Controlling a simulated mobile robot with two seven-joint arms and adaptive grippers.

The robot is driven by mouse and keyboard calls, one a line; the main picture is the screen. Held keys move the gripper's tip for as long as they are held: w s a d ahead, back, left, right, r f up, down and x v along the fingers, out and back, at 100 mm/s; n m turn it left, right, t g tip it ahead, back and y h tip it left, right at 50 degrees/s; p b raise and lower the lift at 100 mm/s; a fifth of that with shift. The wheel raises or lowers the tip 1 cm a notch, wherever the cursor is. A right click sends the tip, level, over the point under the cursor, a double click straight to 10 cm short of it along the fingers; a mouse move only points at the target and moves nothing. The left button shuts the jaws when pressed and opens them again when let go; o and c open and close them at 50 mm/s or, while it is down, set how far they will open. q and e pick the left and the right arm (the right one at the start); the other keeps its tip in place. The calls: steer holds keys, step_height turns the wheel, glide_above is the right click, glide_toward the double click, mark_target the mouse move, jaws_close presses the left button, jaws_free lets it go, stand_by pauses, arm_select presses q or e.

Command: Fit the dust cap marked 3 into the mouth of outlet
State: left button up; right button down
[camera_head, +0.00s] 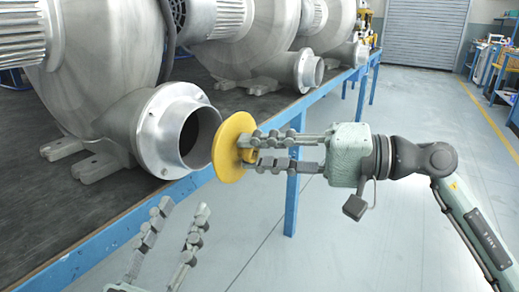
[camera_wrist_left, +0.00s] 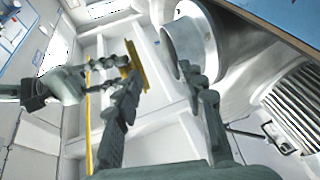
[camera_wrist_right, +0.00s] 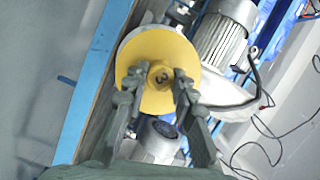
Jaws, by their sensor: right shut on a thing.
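The yellow dust cap (camera_head: 232,160) is a round disc with a small knob on its back. My right gripper (camera_head: 250,148) is shut on the knob, which bears a dark mark I cannot read in the right wrist view (camera_wrist_right: 160,76). The disc stands upright just right of the nearest blower's outlet (camera_head: 157,133), a grey flanged pipe with a dark open mouth. The left wrist view shows the cap (camera_wrist_left: 135,65) apart from the outlet (camera_wrist_left: 187,45), with a small gap. My left gripper (camera_head: 183,208) is open and empty, below the outlet.
The blower stands on a dark bench top with a blue edge (camera_head: 105,246). More blowers with outlets (camera_head: 308,71) stand further along the bench. Open floor (camera_head: 400,240) lies to the right. A roller door (camera_head: 425,33) and a side bench are at the back.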

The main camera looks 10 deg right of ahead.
mark_target(234, 145)
arm_select(q)
steer(key=shift+s, duration=0.1)
stand_by(0.3)
arm_select(e)
steer(key=shift+f+b, duration=0.1)
steer(key=shift+b, duration=0.6)
steer(key=shift+a, duration=0.1)
steer(key=shift+w+a, duration=0.8)
steer(key=shift+a, duration=0.25)
arm_select(q)
steer(key=shift+s+a+r+t, duration=0.15)
steer(key=shift+a+r+t, duration=0.05)
steer(key=shift+r+t, duration=0.3)
steer(key=shift+s+a+r+t, duration=0.2)
steer(key=shift+r+t, duration=0.15)
steer(key=shift+r, duration=0.15)
steer(key=shift+s+a+r+t, duration=0.15)
steer(key=shift+r+t, duration=0.3)
steer(key=shift+r, duration=0.05)
arm_select(e)
steer(key=shift+w+a, duration=0.6)
steer(key=shift+a, duration=0.2)
arm_select(q)
steer(key=shift+f+b, duration=0.5)
steer(key=shift+b, duration=0.1)
arm_select(e)
steer(key=shift+w+a, duration=0.55)
steer(key=shift+a, duration=0.2)
